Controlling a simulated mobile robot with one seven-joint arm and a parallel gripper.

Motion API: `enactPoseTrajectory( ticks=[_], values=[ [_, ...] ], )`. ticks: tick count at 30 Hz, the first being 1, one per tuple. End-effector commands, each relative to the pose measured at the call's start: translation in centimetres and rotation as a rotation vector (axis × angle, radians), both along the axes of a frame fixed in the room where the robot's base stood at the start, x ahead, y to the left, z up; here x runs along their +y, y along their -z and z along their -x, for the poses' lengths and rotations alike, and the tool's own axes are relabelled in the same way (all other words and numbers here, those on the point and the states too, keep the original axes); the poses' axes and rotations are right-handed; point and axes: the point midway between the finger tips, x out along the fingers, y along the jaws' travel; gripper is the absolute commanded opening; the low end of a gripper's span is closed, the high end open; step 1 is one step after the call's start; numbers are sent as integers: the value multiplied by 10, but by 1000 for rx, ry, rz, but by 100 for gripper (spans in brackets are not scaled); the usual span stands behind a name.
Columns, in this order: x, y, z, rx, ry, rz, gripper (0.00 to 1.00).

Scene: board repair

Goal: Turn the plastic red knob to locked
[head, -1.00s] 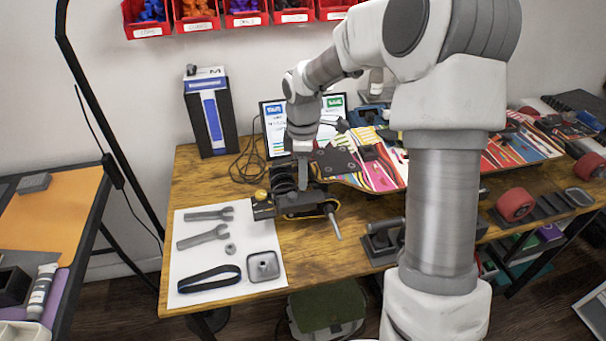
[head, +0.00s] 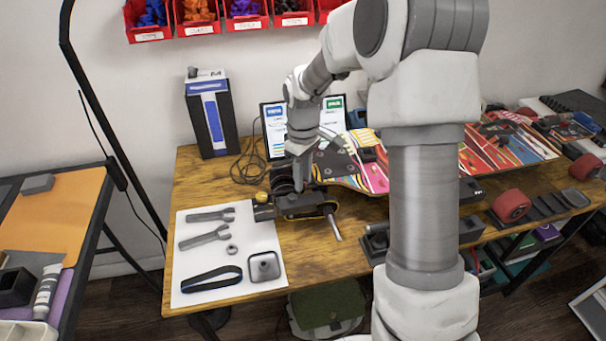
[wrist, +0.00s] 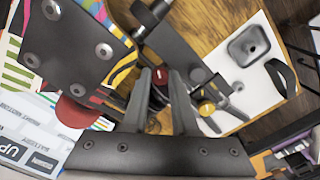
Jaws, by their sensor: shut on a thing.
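The red knob (wrist: 161,78) shows in the wrist view between the tips of my gripper (wrist: 160,72). The gripper is shut on it, with a finger on each side. The knob sits on a dark vise-like device, which shows in the head view (head: 308,207) at the table's front left. In the head view my gripper (head: 301,180) reaches down to this device, and the knob is hidden there. I cannot read a locked or unlocked mark on it.
A patterned board (head: 345,168) with bolts lies right beside the device. A yellow knob (wrist: 207,108) is close to the right finger. A white mat (head: 212,262) with wrenches, a nut, a strap and a square part lies to the left. A cable (head: 246,165) lies behind.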

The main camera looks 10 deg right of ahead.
Motion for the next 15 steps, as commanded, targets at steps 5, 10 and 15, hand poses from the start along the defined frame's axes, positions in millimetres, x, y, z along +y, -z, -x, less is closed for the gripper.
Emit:
enactPoseTrajectory(
  ticks=[5, 10, 15],
  values=[
    [1, -2, -1, -4, 167, 0, 0],
    [1, -2, -1, -3, 328, 1, 0],
    [1, -2, -1, -4, 489, 0, 0]
  ],
)
